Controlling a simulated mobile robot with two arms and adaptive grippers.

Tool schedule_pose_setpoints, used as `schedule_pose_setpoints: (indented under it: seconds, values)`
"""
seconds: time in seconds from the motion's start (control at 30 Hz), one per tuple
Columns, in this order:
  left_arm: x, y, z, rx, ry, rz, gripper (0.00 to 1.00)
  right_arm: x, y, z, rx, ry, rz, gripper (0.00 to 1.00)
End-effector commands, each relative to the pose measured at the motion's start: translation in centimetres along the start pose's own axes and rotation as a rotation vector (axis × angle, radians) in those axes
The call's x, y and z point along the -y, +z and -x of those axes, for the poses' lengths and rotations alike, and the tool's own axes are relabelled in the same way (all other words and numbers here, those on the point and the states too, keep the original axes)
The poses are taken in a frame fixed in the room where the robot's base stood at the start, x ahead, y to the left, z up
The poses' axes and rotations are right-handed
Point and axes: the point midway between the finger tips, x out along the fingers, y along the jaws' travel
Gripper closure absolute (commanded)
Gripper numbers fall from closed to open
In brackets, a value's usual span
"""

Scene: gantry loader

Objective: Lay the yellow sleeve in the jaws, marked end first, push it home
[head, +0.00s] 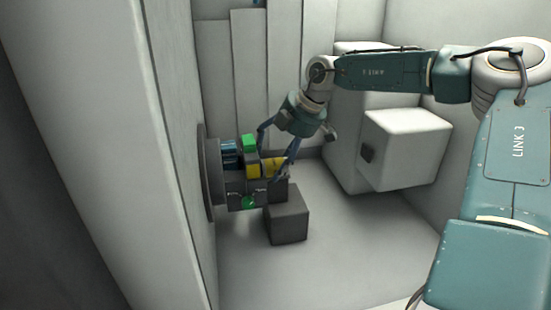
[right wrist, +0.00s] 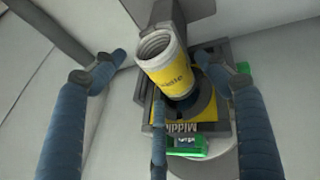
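The yellow sleeve (head: 273,165) lies level at the dark jaws (head: 236,188) on the round wall plate, with part of it between them. The right wrist view shows the sleeve (right wrist: 172,78) with a pale, ridged open end towards the camera and dark lettering too small to read. My right gripper (head: 274,157) is around the sleeve at its outer end. In the right wrist view its blue fingers (right wrist: 160,62) are spread, with gaps on both sides of the sleeve. The sleeve's inner end is hidden. My left gripper is not in view.
A dark grey box (head: 288,218) stands below the jaws. A pale box (head: 405,148) juts out to the right. The floor between is clear.

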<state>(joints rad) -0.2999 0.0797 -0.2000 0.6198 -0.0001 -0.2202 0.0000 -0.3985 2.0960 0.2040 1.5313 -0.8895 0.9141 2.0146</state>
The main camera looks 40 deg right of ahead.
Motion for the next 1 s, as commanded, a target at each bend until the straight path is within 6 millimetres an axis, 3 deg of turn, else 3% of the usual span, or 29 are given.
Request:
schedule_pose_setpoints:
  seconds: [0.27,0.73,1.0]
  values:
    - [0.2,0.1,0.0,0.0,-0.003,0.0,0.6,0.1,0.0,0.5,0.001,-0.002,0.0,0.25]
    - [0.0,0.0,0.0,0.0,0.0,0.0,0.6,-0.1,-0.1,9.4,-0.002,0.004,0.0,0.25]
    - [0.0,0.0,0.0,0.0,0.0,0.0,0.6,-0.1,0.0,11.9,0.0,0.0,0.0,0.25]
